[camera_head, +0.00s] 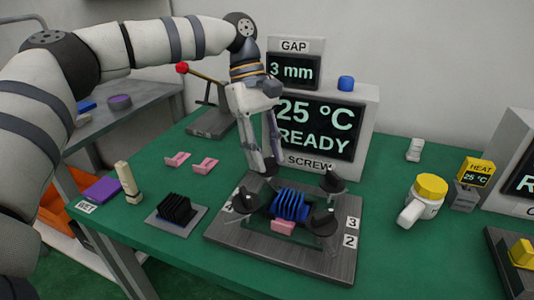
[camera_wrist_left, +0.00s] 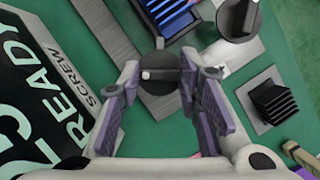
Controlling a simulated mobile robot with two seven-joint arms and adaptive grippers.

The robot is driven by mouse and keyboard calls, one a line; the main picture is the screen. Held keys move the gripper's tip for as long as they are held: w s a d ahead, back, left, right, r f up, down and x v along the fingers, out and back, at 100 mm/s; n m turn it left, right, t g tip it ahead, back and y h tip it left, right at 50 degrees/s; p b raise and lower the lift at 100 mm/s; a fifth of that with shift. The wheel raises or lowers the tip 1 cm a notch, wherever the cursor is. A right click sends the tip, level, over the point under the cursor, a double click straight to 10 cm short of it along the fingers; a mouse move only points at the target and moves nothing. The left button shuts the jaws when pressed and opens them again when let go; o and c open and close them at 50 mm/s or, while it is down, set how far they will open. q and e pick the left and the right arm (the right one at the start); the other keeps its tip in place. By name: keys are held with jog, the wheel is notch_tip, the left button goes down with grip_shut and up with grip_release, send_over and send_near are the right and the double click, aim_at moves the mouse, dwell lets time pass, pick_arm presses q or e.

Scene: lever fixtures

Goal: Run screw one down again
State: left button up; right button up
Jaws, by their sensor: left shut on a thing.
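A dark metal fixture plate (camera_head: 318,262) lies on the green table, with black screw knobs at its corners. A blue finned block (camera_head: 290,205) sits in its middle, with a pink pad (camera_head: 283,227) in front. My left gripper (camera_head: 262,168) reaches down to the back left knob and is shut on it. In the left wrist view that black knob (camera_wrist_left: 160,75), with a white mark, is between the purple-grey fingers (camera_wrist_left: 165,92). Other knobs stand at the back right (camera_head: 332,181), front right (camera_head: 322,221) and front left (camera_head: 243,201).
The screen (camera_head: 318,128) behind reads 25 °C READY; the gap display (camera_head: 292,71) reads 3 mm. A yellow-lidded jar (camera_head: 427,197) and heat box (camera_head: 475,173) stand right.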

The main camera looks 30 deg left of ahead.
pick_arm(q)
jog(key=shift+m+g, duration=0.3)
jog(key=shift+m, duration=0.7)
jog(key=o, duration=1.1)
jog(key=shift+o, duration=0.2)
jog(key=v, duration=1.2)
jog(key=shift+d, duration=0.2)
jog(key=shift+w, duration=0.15)
